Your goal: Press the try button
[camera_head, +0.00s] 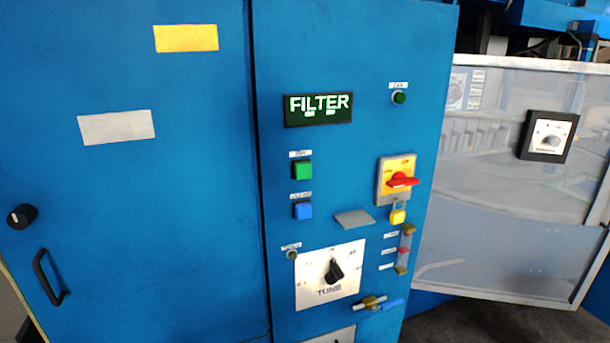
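A blue cabinet panel carries several controls with small labels that I cannot read surely, so I cannot tell which is the try button. A square green button (302,170) sits left of centre, with a square blue button (302,210) just below it. A small round green button or lamp (399,98) is at the upper right. A small round grey control (292,254) sits beside the upper left corner of the silver TUNE plate (312,285), which has a black knob (334,271). Neither of my grippers is in view.
A display (319,109) reads FILTER. A red rotary switch (402,181) on a yellow plate has a yellow padlock (398,216) below it. A cabinet door with a black handle (47,278) is at left.

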